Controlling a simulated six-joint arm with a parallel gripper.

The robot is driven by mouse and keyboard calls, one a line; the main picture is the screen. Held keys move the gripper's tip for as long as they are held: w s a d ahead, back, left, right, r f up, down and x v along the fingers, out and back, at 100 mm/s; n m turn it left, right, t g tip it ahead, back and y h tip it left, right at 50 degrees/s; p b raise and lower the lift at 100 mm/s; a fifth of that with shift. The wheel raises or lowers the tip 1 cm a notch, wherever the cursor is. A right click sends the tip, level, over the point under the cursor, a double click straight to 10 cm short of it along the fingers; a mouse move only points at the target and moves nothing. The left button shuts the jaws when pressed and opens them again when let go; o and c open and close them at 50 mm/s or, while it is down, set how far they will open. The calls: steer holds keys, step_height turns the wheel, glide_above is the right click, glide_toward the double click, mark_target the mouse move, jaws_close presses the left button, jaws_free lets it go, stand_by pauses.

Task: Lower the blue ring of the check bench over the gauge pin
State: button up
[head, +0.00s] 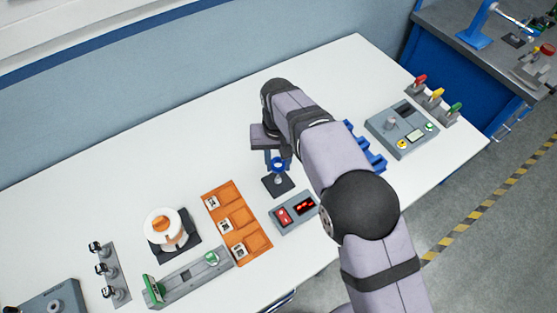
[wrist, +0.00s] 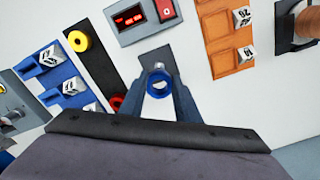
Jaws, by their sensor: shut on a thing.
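The blue ring (wrist: 157,91) is between my gripper's (wrist: 159,82) two fingertips in the wrist view, and my gripper is shut on it. In the head view the blue ring (head: 278,163) shows under my gripper (head: 275,157), above a small dark base plate (head: 270,186). The gauge pin (wrist: 158,67) shows as a pale metal post just beyond the ring in the wrist view, on the dark plate. The ring appears above the plate and close to the pin. I cannot tell whether the pin's tip is inside the ring.
A grey box with a red switch and display (head: 295,212) stands close to the plate. An orange tray (head: 232,207) with several marked cubes lies to the left. A dark strip (wrist: 93,75) holds a yellow ring (wrist: 78,41) and a red ring (wrist: 117,101). A blue tray (wrist: 41,84) is beside it.

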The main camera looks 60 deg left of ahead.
mark_target(278, 181)
steer(key=shift+f+b, duration=1.05)
steer(key=shift+f, duration=0.6)
steer(key=shift+f+b, duration=1.2)
steer(key=shift+f, duration=1.6)
stand_by(2.5)
steer(key=o, duration=1.5)
steer(key=shift+c, duration=0.2)
steer(key=shift+r, duration=0.15)
